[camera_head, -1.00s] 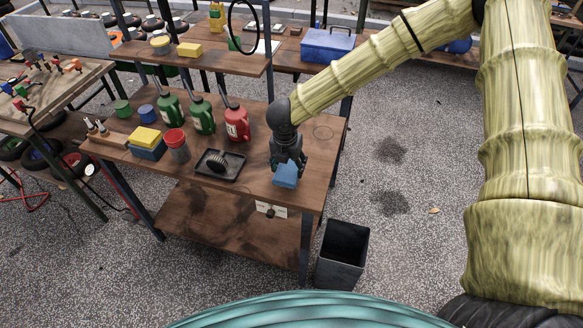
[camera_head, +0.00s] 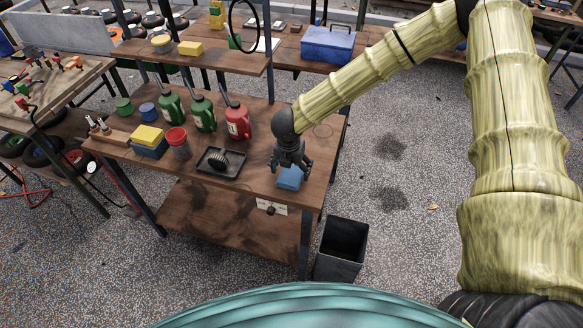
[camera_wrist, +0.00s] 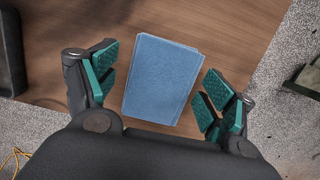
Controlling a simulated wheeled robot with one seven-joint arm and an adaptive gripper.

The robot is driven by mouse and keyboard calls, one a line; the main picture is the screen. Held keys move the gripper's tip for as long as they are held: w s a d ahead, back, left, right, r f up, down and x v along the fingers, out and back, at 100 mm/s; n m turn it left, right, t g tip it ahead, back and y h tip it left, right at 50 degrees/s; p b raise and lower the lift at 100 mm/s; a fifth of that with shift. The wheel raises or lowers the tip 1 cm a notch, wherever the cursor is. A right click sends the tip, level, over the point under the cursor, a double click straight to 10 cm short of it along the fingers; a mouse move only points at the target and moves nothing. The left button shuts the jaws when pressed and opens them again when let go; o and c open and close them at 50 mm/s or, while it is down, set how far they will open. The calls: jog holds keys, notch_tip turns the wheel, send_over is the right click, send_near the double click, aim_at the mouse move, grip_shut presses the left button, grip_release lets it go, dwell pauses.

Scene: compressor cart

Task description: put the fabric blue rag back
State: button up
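The blue rag (camera_head: 290,178) lies folded in a flat rectangle at the front right of the wooden workbench. In the wrist view the blue rag (camera_wrist: 160,80) is between my two spread fingers, with gaps on both sides. My gripper (camera_head: 290,168) is open just above it, and its green finger pads show in the wrist view (camera_wrist: 160,88). The gripper holds nothing.
A black tray (camera_head: 222,163) with a round dark part is left of the rag. Behind it stand a red oil can (camera_head: 237,121) and green oil cans (camera_head: 203,115). A red-lidded jar (camera_head: 178,143) is further left. A dark bin (camera_head: 342,249) stands on the floor.

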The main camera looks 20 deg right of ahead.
aim_at(290, 176)
jog(key=shift+r, duration=0.15)
notch_tip(290, 176, up, 12)
jog(key=s+a+b, duration=0.1)
jog(key=b, duration=0.1)
jog(key=shift+s+f, duration=0.2)
jog(key=shift+s, duration=0.2)
dwell(0.6)
